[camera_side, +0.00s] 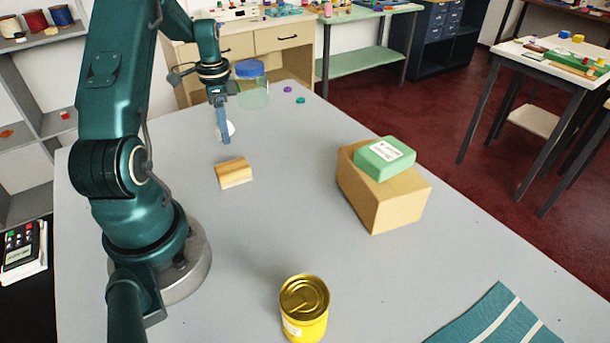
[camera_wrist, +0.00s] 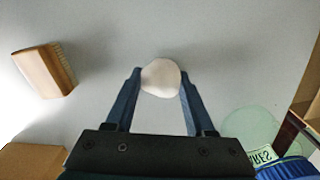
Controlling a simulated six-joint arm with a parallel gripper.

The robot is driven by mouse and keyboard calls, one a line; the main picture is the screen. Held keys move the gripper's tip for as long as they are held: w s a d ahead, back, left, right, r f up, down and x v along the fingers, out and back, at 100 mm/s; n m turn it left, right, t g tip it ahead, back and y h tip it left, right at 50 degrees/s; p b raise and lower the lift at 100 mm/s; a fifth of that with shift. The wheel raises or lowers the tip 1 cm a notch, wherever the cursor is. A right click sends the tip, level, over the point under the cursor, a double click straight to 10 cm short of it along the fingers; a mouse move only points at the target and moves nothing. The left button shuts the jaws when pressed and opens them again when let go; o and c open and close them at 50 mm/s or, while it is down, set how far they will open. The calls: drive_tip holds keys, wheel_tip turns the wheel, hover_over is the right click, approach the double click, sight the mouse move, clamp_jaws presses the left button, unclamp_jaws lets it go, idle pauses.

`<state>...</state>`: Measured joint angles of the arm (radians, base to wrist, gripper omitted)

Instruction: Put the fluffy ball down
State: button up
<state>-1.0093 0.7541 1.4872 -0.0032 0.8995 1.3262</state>
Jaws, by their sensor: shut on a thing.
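The fluffy ball (camera_wrist: 161,78) is white and roundish. It sits between the two blue fingers of my gripper (camera_wrist: 160,84) in the wrist view, with a finger against each side. In the side view the ball (camera_side: 231,128) shows partly behind my gripper (camera_side: 223,135), close to the far left part of the grey table (camera_side: 285,215). I cannot tell for sure whether the ball touches the tabletop. My gripper is shut on it and points downward.
A wooden brush (camera_side: 234,174) lies nearer than the gripper. A clear jar with a blue lid (camera_side: 251,84) stands just behind. A green box (camera_side: 384,158) rests on a cardboard box (camera_side: 385,200) at right. A yellow can (camera_side: 304,308) and striped cloth (camera_side: 497,318) are in front.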

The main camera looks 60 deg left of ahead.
drive_tip(key=shift+f, duration=0.15)
drive_tip(key=o, duration=1.3)
wheel_tip(320, 180, up, 12)
drive_tip(key=w+d+r+t+y, duration=0.1)
drive_tip(key=w+d+r, duration=0.1)
drive_tip(key=d, duration=0.3)
drive_tip(key=w+d+r, duration=0.1)
drive_tip(key=d+r, duration=0.2)
drive_tip(key=d, duration=0.2)
drive_tip(key=s+d+f+n+t, duration=0.1)
drive_tip(key=s+d, duration=0.3)
drive_tip(key=d, duration=0.6)
drive_tip(key=s+d+f+n+t+h, duration=0.1)
drive_tip(key=s+d+n+t, duration=0.1)
drive_tip(key=d, duration=0.8)
drive_tip(key=s+t, duration=0.1)
drive_tip(key=s, duration=0.1)
drive_tip(key=shift+s+d+n+t, duration=0.3)
drive_tip(key=shift+s, duration=0.05)
